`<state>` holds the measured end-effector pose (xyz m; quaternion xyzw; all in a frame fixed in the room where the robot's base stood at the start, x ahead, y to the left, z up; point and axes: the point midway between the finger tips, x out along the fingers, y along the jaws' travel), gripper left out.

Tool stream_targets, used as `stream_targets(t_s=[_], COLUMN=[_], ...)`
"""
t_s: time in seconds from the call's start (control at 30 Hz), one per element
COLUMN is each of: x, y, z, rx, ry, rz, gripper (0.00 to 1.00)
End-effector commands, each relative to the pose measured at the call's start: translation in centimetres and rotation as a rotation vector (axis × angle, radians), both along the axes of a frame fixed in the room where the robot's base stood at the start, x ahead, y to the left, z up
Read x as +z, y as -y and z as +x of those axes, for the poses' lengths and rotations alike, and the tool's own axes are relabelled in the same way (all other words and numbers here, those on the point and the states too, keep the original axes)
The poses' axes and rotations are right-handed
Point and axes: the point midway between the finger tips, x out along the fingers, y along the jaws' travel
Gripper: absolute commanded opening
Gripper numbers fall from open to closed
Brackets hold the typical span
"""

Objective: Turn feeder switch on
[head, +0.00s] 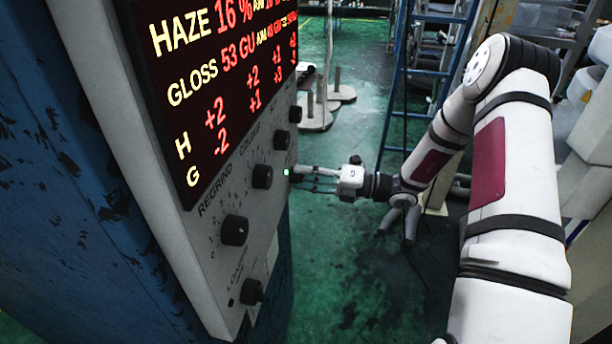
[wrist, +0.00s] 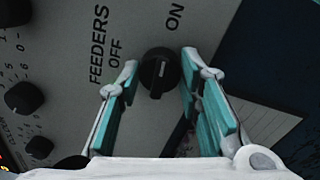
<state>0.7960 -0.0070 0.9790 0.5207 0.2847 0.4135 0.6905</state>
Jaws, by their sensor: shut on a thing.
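The feeder switch (wrist: 160,73) is a round black knob on the grey panel, under the printed words FEEDERS, OFF and ON in the wrist view. OFF is to its left and ON is above right. A short pale line on its face runs roughly up and down the picture; I cannot tell which setting it marks. My gripper (wrist: 159,72) has its two teal-lined fingers on either side of the knob, shut on it. In the head view my gripper (head: 300,177) reaches the panel's right edge, and I cannot make out the switch there.
The control panel (head: 222,190) carries several other black knobs, among them the regrind knob (head: 235,230), and a lit green lamp (head: 287,172). A red-digit display (head: 215,80) is above. A blue ladder (head: 405,90) stands behind my arm. Green floor is open below.

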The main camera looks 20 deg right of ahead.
Motion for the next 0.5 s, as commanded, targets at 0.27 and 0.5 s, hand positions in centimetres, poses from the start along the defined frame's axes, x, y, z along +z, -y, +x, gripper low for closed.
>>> stream_targets(t_s=[0.27,0.5], x=[-0.08,-0.11], y=[0.09,0.1], z=[0.01,0.02], rx=[-0.002,-0.002], ry=[-0.084,-0.105], rz=[0.047,0.058], gripper=[0.05,0.05])
